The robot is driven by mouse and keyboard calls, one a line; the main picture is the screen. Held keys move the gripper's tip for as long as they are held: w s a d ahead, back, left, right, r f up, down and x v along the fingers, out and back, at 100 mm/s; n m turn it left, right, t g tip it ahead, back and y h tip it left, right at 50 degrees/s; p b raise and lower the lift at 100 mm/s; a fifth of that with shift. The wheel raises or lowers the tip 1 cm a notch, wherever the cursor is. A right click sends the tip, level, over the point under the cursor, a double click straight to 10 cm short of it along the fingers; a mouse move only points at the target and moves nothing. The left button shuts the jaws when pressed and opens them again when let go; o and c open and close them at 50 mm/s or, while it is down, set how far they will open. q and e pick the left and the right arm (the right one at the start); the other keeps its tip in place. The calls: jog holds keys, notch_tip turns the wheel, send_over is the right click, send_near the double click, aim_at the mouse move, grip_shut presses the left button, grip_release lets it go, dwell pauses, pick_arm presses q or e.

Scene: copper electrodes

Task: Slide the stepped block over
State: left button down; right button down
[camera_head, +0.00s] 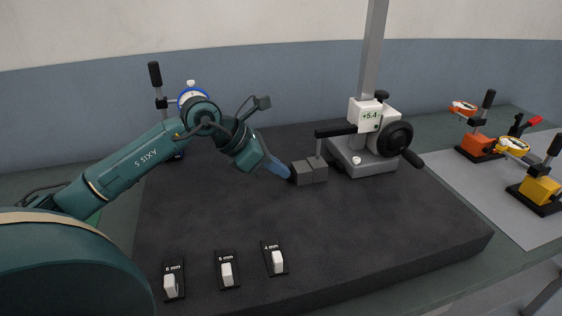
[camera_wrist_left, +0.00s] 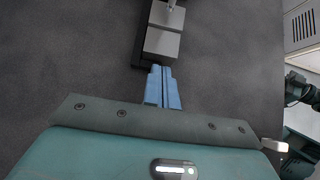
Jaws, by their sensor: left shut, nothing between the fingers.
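The stepped block (camera_head: 309,173) is a small grey block on the dark stone plate, beneath the tip of the height gauge's arm. In the left wrist view the block (camera_wrist_left: 162,42) shows lighter faces at different levels, with a probe over its far part. My left gripper (camera_head: 288,173) has blue fingers, shut with nothing between them. The fingertips (camera_wrist_left: 160,68) are at the near end of the block, touching it or nearly so; I cannot tell which. My right gripper is not in view.
The height gauge (camera_head: 362,165), reading +5.4, stands behind the block. Labelled holders with white pieces (camera_head: 227,272) line the plate's front. A dial stand (camera_head: 156,80) is behind my left arm. Orange (camera_head: 478,143) and yellow (camera_head: 540,188) gauges stand at right. The plate's right front (camera_head: 400,220) is clear.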

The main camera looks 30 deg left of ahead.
aim_at(303, 167)
pick_arm(q)
jog(key=shift+w+d, duration=0.25)
jog(key=shift+w, duration=0.1)
jog(key=shift+w+d+r+p, duration=0.15)
jog(key=shift+w+d+p, duration=0.45)
jog(key=shift+w+d, duration=0.45)
jog(key=shift+w, duration=0.15)
jog(key=shift+w+d, duration=0.2)
jog(key=shift+d, duration=0.05)
